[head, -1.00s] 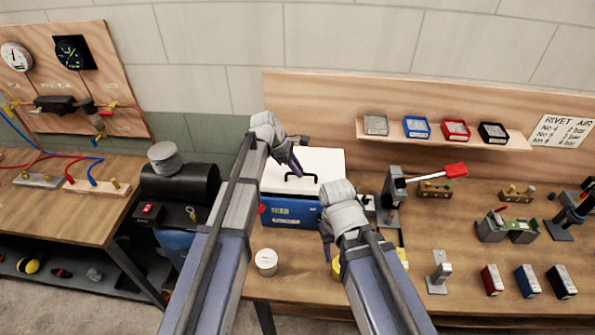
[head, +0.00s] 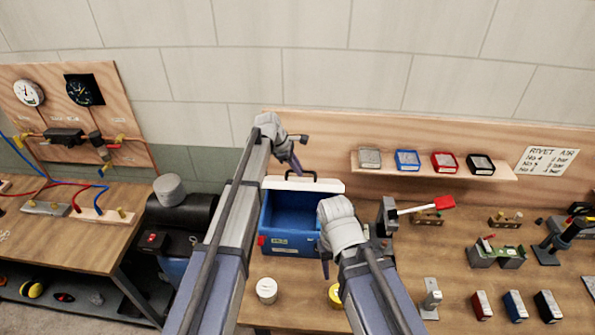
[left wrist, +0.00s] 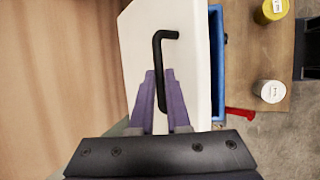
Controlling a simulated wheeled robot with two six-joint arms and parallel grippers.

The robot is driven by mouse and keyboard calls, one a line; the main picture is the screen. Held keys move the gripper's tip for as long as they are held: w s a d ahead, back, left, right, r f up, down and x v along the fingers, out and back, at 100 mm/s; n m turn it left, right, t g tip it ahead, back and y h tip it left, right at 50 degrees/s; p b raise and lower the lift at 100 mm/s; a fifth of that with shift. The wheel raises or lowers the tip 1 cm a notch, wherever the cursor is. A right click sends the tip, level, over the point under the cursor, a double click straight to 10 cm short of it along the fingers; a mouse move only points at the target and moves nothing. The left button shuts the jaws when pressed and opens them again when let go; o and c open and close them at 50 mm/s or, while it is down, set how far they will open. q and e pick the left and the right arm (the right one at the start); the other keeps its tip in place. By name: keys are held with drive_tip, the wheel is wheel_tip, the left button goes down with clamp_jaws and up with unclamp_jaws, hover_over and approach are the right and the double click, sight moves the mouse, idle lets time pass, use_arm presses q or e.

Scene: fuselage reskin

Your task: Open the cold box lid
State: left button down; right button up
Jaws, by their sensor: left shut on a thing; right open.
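The cold box (head: 285,238) is a blue box on the wooden bench, and its blue inside shows in the head view. Its white lid (head: 275,184) is tilted up at the back, with a black handle (head: 302,175) on it. My left gripper (head: 297,165) is at the lid; in the left wrist view its purple fingers (left wrist: 161,98) are shut on the handle (left wrist: 158,60). The white lid (left wrist: 150,25) and the blue box edge (left wrist: 217,60) show there too. My right gripper (head: 326,262) is in front of the box's right side, open and empty.
A white-lidded jar (head: 267,290) and a yellow jar (head: 335,295) stand in front of the box. A lever tool with a red handle (head: 445,202) stands to the right. A shelf with several small bins (head: 407,160) is on the backboard behind.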

use_arm(q)
drive_tip(key=shift+w, duration=0.2)
drive_tip(key=c, duration=1.2)
unclamp_jaws()
drive_tip(key=shift+f, duration=0.1)
drive_tip(key=shift+c, duration=0.2)
drive_tip(key=o, duration=0.3)
drive_tip(key=shift+w+f, duration=0.2)
drive_tip(key=shift+w, duration=0.1)
drive_tip(key=shift+o, duration=0.3)
drive_tip(key=shift+s+r, duration=0.2)
drive_tip(key=shift+s, duration=0.1)
drive_tip(key=shift+a+r+p, duration=0.2)
drive_tip(key=shift+r+p, duration=0.25)
drive_tip(key=shift+p, duration=0.15)
drive_tip(key=s+a, duration=0.1)
drive_tip(key=a, duration=0.2)
drive_tip(key=s+a, duration=0.2)
drive_tip(key=a, duration=0.2)
drive_tip(key=s+a, duration=0.2)
drive_tip(key=a, duration=0.2)
drive_tip(key=shift+s, duration=0.2)
use_arm(e)
drive_tip(key=shift+w+r, duration=0.2)
drive_tip(key=shift+r, duration=0.3)
